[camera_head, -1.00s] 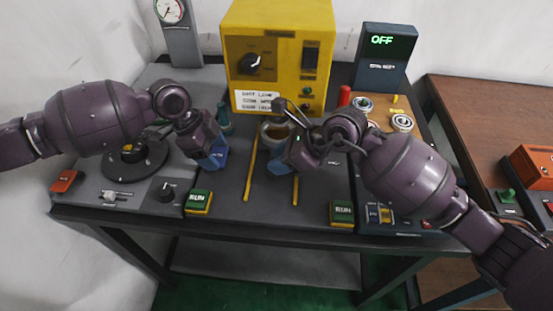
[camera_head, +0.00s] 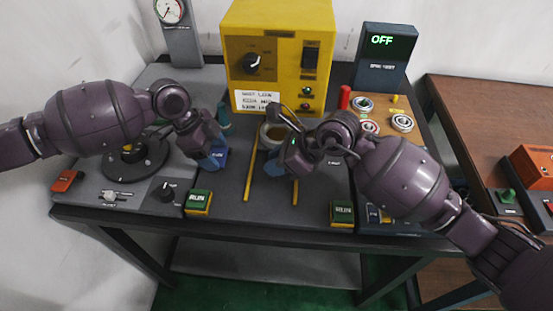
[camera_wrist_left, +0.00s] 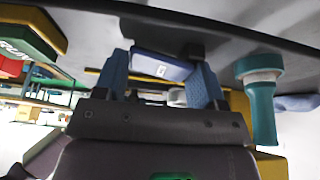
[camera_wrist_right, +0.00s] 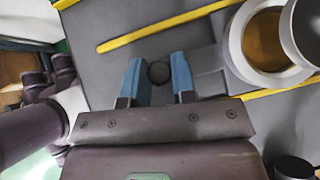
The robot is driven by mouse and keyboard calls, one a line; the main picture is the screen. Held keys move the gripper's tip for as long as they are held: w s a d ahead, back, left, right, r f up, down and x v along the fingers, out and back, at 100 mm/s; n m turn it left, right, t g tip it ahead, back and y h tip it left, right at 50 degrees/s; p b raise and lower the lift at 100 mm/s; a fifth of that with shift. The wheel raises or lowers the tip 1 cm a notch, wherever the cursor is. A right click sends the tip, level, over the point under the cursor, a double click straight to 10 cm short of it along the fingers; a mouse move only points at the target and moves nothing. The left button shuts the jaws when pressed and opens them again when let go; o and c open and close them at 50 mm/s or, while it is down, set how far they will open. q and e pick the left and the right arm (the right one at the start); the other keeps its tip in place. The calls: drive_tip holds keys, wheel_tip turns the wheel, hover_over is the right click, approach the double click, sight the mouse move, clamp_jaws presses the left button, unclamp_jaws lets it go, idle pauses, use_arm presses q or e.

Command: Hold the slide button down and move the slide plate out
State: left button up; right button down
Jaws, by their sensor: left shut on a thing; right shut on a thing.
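My left gripper (camera_head: 214,155) is low over the bench, left of the yellow rails. In the left wrist view, a blue block with a white mark (camera_wrist_left: 162,68), seemingly the slide button, lies between its fingers. My right gripper (camera_head: 276,164) is between the rails. In the right wrist view, its blue fingers are around a dark round knob (camera_wrist_right: 158,72) on the grey slide plate (camera_wrist_right: 204,70). A pale ring-shaped seat with a brownish middle (camera_wrist_right: 236,48) stands at the plate's far end; it also shows in the head view (camera_head: 270,133).
Two yellow rails (camera_head: 253,176) flank the plate. A yellow machine (camera_head: 283,20) stands behind. Green RUN buttons (camera_head: 198,198) (camera_head: 343,211) sit at the front edge. A teal upright object (camera_head: 224,117) stands behind my left gripper. Bearings (camera_head: 402,122) lie at the right.

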use_arm(q)
drive_tip(key=shift+s+f, duration=0.2)
drive_tip(key=shift+f, duration=0.15)
use_arm(e)
drive_tip(key=s, duration=1.5)
drive_tip(key=shift+a+f, duration=0.1)
drive_tip(key=shift+a, duration=0.15)
drive_tip(key=c, duration=1.2)
unclamp_jaws()
drive_tip(key=shift+d, duration=0.1)
use_arm(q)
drive_tip(key=shift+r, duration=0.1)
use_arm(e)
drive_tip(key=v, duration=1.2)
use_arm(q)
drive_tip(key=o, duration=1)
drive_tip(key=shift+w+r, duration=0.1)
drive_tip(key=shift+r, duration=0.05)
